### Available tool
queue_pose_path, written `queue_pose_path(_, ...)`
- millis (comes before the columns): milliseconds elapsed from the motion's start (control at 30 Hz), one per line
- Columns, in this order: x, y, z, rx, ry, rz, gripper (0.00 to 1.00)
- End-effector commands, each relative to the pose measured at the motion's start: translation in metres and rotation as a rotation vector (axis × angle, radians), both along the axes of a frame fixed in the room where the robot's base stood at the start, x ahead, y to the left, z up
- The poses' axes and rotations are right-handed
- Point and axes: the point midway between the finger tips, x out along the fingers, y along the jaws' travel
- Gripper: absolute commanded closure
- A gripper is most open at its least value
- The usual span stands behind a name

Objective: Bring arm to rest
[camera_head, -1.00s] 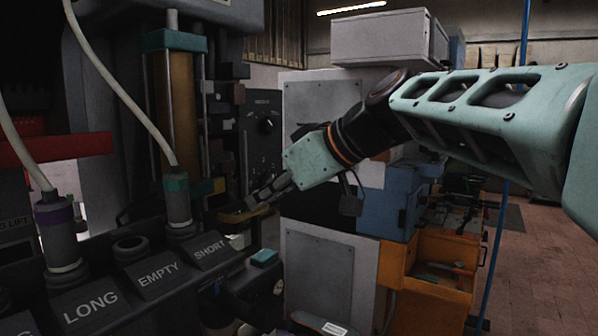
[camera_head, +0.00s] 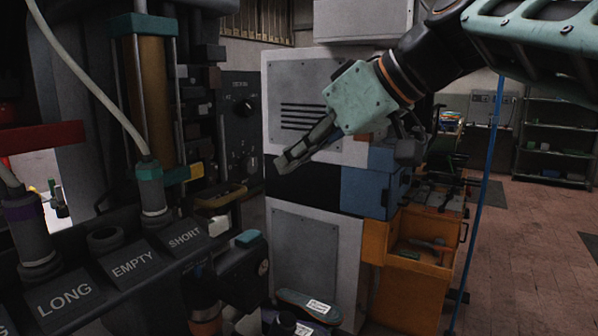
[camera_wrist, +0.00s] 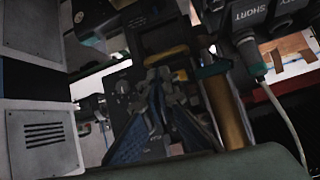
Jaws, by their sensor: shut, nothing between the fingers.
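My gripper (camera_head: 292,160) is in the middle of the head view, in the air in front of a grey-white cabinet, its fingers pointing down and to the left. The fingers are together and nothing is between them. My gripper also shows in the wrist view (camera_wrist: 155,85), with the press machinery beyond it. It looks clear of the machine. My arm comes in from the upper right of the head view.
The press (camera_head: 150,80) stands at left, with holders marked LONG, EMPTY and SHORT (camera_head: 185,238). The grey-white cabinet (camera_head: 305,240), a blue box (camera_head: 370,190) and an orange cabinet (camera_head: 415,290) stand behind my gripper. Open floor (camera_head: 530,250) lies at right.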

Motion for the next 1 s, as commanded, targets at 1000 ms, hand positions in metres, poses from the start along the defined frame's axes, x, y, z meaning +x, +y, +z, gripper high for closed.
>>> queue_pose_path(1000,-0.14,-0.153,-0.211,-0.257,0.351,-0.906,1.0)
